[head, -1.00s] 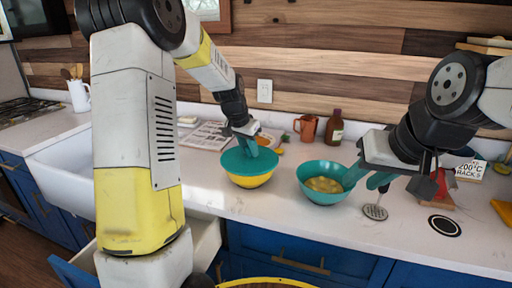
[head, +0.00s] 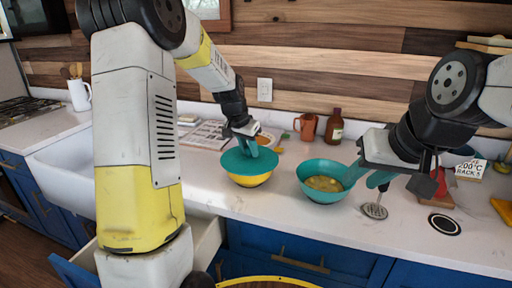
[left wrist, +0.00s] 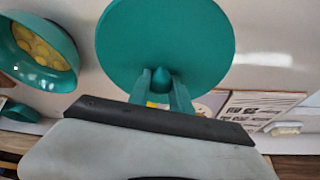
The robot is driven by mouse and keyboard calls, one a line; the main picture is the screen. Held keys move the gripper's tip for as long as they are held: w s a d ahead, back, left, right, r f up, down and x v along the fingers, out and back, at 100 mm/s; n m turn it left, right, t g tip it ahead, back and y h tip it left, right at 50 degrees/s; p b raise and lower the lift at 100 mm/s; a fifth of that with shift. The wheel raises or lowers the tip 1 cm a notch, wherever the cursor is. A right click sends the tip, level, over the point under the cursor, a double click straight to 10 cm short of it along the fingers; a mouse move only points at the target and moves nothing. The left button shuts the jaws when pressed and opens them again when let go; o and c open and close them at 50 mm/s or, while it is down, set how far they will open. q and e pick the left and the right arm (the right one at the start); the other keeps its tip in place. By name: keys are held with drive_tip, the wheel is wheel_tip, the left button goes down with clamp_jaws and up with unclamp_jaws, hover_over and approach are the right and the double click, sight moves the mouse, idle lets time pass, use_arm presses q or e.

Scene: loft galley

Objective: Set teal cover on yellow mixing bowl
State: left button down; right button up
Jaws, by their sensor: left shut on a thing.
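The teal cover (head: 240,164) is a flat disc with a knob, level over the yellow mixing bowl (head: 250,181). Yellow shows below its rim; I cannot tell whether cover and bowl touch all around. My left gripper (head: 252,150) is shut on the cover's knob from above. In the left wrist view the cover (left wrist: 165,40) fills the top middle, with the knob between the fingers (left wrist: 161,88), and hides most of the bowl. My right gripper (head: 367,178) has its fingers apart, beside the right rim of a teal bowl.
The teal bowl (head: 312,184) holds yellow food, right of the yellow bowl. A masher (head: 374,211) is near the right gripper. An orange mug (head: 306,127) and brown bottle (head: 334,127) stand behind. The white sink (head: 70,165) is left. Front counter is clear between the bowls.

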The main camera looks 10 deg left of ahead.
use_arm(q)
drive_tip(key=shift+f, duration=0.1)
drive_tip(key=c, duration=0.6)
unclamp_jaws()
drive_tip(key=shift+c, duration=0.2)
drive_tip(key=shift+r, duration=3.55)
